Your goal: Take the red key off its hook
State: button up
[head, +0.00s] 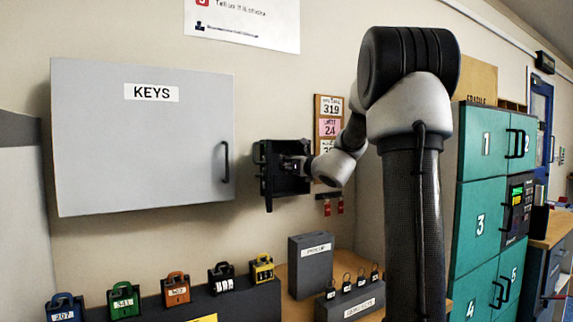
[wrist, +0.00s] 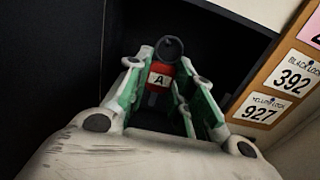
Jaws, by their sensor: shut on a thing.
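The red key's tag (wrist: 161,73), marked A, is upright between my gripper's two green-padded fingers in the wrist view. A dark round ring or hook end shows at its top and a dark shaft below it. My gripper (wrist: 162,82) is shut on the red key. Whether the key still hangs on its hook cannot be told. In the head view my gripper (head: 291,165) is at a dark wall-mounted fixture (head: 268,180); the held key cannot be made out there.
A grey KEYS cabinet (head: 145,150) is on the wall at left. A notice board (head: 329,110) with number cards is close at right, also in the wrist view (wrist: 280,78). Padlocks (head: 176,293) and a grey box (head: 311,270) stand below.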

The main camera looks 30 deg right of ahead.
jog(key=shift+s+d, duration=0.15)
jog(key=shift+s, duration=2.65)
